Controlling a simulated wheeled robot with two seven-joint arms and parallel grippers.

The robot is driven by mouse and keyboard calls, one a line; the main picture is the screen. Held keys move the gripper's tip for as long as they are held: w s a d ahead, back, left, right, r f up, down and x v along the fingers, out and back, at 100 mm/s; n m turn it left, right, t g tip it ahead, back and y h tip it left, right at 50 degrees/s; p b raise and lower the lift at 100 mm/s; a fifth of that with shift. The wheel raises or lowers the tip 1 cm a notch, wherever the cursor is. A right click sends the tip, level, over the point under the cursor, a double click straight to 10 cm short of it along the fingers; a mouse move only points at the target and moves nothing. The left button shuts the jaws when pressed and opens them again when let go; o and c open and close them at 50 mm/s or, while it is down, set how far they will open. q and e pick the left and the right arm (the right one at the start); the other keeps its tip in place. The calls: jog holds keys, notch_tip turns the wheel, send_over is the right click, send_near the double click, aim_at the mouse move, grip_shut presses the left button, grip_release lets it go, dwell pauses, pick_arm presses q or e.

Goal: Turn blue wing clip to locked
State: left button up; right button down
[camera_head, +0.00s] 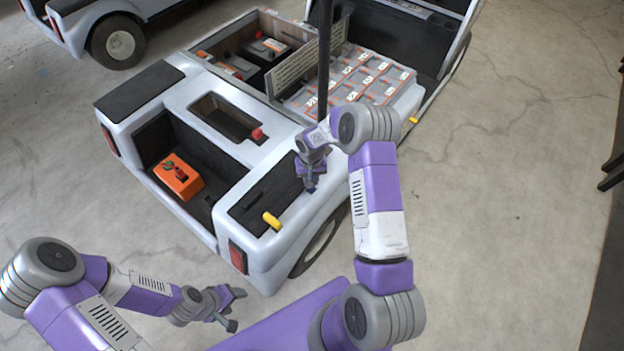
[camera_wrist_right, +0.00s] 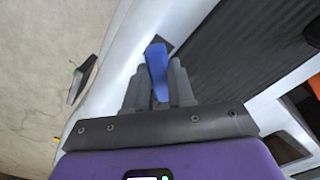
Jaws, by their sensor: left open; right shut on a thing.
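The blue wing clip (camera_wrist_right: 157,68) stands between the fingers of my right gripper (camera_wrist_right: 160,88) in the right wrist view. That gripper is shut on it. In the head view my right gripper (camera_head: 311,186) reaches down to the cart's near right side, and only a small bit of blue shows under it. The clip's lock marking cannot be seen. My left gripper (camera_head: 232,310) is open and empty, low at the left, in front of the cart and apart from it.
The white cart (camera_head: 290,240) has a yellow clip (camera_head: 272,221) near its rear corner and a red one (camera_head: 257,134) by an opening. An orange box (camera_head: 178,178) sits in the rear bay. A dark post (camera_head: 325,60) rises near my right arm.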

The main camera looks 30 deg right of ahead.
jog(key=n, duration=0.4)
jog(key=shift+a+n, duration=0.25)
jog(key=shift+n, duration=0.05)
jog(key=shift+s+a+n, duration=0.1)
jog(key=shift+a+n, duration=0.1)
jog(key=shift+n, duration=1.8)
jog(key=c, duration=1)
grip_release()
jog(key=shift+o, duration=0.2)
notch_tip(320, 180, up, 8)
jog(key=shift+f+p, duration=0.2)
jog(key=shift+p, duration=0.65)
